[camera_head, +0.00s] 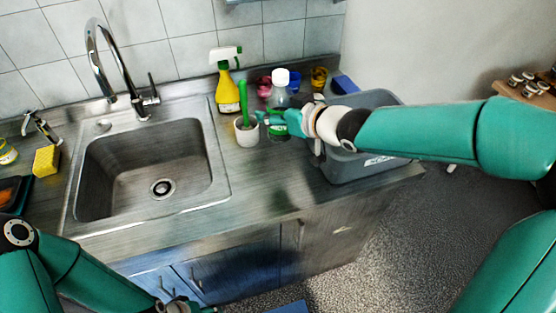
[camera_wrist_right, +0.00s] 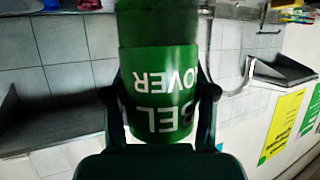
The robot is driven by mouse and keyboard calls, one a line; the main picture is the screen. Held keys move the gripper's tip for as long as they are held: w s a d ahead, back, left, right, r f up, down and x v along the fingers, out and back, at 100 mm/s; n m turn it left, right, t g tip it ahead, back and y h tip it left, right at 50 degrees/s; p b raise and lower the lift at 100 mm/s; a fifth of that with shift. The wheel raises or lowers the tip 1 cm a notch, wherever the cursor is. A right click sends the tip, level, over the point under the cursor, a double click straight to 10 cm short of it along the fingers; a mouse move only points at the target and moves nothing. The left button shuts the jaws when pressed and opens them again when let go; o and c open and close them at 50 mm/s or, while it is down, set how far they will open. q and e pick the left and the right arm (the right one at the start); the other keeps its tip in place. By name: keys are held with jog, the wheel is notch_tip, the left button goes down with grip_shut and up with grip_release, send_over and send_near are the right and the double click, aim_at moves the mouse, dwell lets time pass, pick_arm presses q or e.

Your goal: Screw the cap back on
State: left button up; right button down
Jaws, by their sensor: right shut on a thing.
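Whether the cap is threaded tight cannot be seen. My right gripper (camera_head: 270,118) reaches in from the right and is shut around the bottle's body. In the right wrist view its two fingers press both sides of the bottle's green label (camera_wrist_right: 158,85), whose white letters appear upside down. Whether the bottle's base touches the counter is unclear. My left gripper (camera_head: 182,305) is low at the bottom edge, in front of the cabinets and partly cut off, away from the bottle.
A white cup with a green brush (camera_head: 246,132) and a yellow spray bottle (camera_head: 228,92) stand left of the bottle. A grey bin (camera_head: 345,172) is close on the right. The sink (camera_head: 150,165) is on the left, with a yellow sponge (camera_head: 46,160) beyond it. The front counter is clear.

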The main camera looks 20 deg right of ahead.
pick_arm(q)
notch_tip(320, 180, down, 3)
jog(key=shift+r+b, duration=0.2)
jog(key=shift+b, duration=0.6)
pick_arm(e)
notch_tip(320, 180, down, 8)
jog(key=shift+f, duration=0.15)
pick_arm(q)
jog(key=shift+f, duration=0.15)
pick_arm(e)
jog(key=shift+f, duration=2.15)
jog(key=shift+f+b, duration=0.25)
jog(key=shift+b, duration=0.2)
jog(key=shift+c, duration=1.8)
grip_release()
pick_arm(q)
jog(key=shift+f, duration=0.25)
pick_arm(e)
jog(key=shift+r, duration=0.1)
pick_arm(q)
jog(key=shift+r, duration=0.1)
